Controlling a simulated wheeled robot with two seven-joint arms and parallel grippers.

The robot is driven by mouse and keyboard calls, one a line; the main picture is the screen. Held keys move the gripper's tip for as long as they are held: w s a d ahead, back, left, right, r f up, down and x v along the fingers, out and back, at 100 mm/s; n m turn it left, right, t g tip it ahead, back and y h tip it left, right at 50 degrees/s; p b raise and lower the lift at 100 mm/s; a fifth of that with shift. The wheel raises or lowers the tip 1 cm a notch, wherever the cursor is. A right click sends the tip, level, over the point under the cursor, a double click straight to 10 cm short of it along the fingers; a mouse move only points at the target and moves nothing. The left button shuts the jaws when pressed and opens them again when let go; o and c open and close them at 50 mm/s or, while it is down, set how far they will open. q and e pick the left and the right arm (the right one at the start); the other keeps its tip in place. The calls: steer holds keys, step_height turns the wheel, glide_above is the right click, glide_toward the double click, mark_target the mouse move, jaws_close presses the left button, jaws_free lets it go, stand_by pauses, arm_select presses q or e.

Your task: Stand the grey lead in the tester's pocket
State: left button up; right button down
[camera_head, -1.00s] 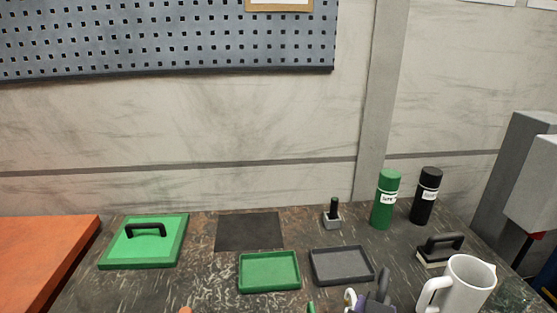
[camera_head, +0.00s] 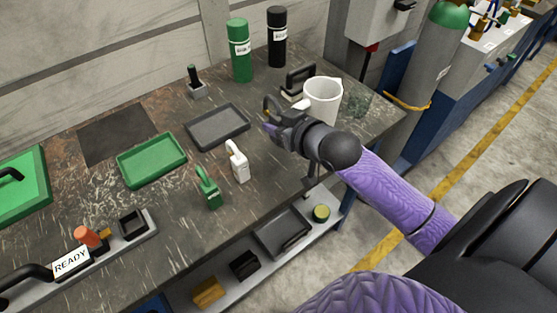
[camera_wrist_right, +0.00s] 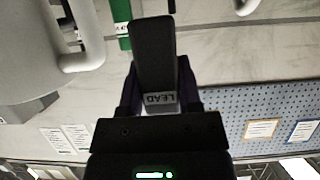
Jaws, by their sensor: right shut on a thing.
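The grey lead (camera_wrist_right: 153,65) is a dark grey block marked LEAD in the right wrist view. My right gripper (camera_wrist_right: 160,95) is shut on it. In the head view my right gripper (camera_head: 275,120) is at the right part of the bench, just left of the white mug, and largely hides the lead. The tester (camera_head: 40,280) is a grey base at the front left with a READY sign, an orange knob and a black handle. Its square black pocket (camera_head: 132,224) appears empty, well left of my right gripper. My left gripper is out of view.
A white clip-like piece (camera_head: 238,162) and a green one (camera_head: 207,188) stand between the gripper and tester. Behind are a grey tray (camera_head: 190,134), a green tray (camera_head: 122,162) and two canisters (camera_head: 239,50). The white mug (camera_head: 321,100) stands close by the gripper.

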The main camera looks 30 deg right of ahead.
step_height(320, 180, down, 9)
steer(key=b, duration=0.3)
steer(key=shift+f+b, duration=0.1)
steer(key=shift+b, duration=0.25)
steer(key=shift+f, duration=0.2)
steer(key=shift+c, duration=1.4)
jaws_free()
steer(key=shift+f, duration=0.1)
